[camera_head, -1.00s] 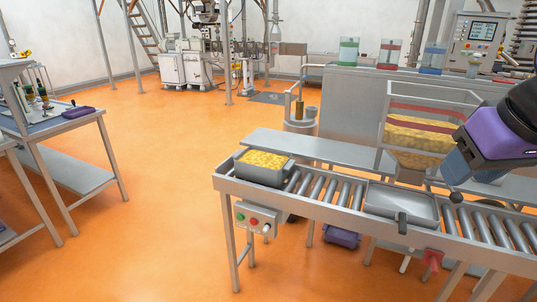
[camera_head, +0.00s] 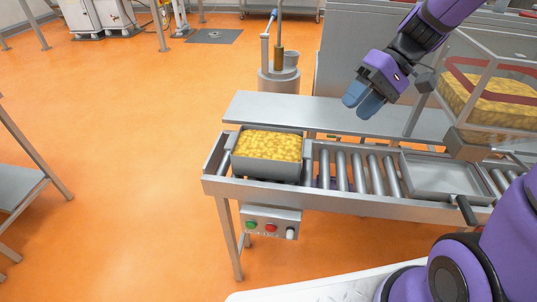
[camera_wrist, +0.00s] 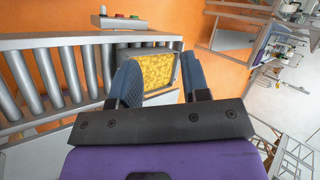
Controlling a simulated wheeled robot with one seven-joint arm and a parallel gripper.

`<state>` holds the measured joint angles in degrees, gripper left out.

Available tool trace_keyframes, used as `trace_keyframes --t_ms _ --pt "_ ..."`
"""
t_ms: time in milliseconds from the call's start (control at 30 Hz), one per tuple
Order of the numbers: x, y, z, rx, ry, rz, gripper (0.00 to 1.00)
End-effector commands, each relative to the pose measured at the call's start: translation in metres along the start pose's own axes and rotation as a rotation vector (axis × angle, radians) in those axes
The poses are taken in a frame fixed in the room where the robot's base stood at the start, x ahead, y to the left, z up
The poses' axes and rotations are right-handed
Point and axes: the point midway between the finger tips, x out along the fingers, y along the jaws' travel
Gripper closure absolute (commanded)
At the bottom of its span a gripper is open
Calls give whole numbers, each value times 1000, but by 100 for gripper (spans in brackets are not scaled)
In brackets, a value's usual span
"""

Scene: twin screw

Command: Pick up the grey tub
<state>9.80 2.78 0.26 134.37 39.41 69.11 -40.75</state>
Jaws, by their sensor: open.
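The grey tub (camera_head: 268,167) is full of yellow pieces and sits at the left end of the roller conveyor. It also shows in the wrist view (camera_wrist: 148,89), beyond and between my fingertips, its near part hidden by my gripper. My gripper (camera_head: 363,101) has blue fingers and is up and to the right of the tub, above the conveyor's back ledge. It is empty and apart from the tub. In the wrist view my gripper's fingers (camera_wrist: 160,80) stand apart.
An empty grey tray (camera_head: 440,174) lies on the rollers further right. A clear hopper (camera_head: 490,100) with yellow pieces stands at the right. A button box (camera_head: 270,222) hangs on the conveyor's front. A metal cylinder (camera_head: 279,85) stands behind the conveyor.

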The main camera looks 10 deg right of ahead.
Motion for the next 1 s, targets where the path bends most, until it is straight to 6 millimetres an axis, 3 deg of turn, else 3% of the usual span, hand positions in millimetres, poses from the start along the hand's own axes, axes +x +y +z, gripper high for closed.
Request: trace_keyframes --t_ms 367,600,800,1000 --pt "44 58 -75 29 29 -401 57" --pt "75 110 -116 58 152 -622 57" --pt "106 161 -142 89 302 -763 57" --pt "131 203 -156 116 440 -837 57"
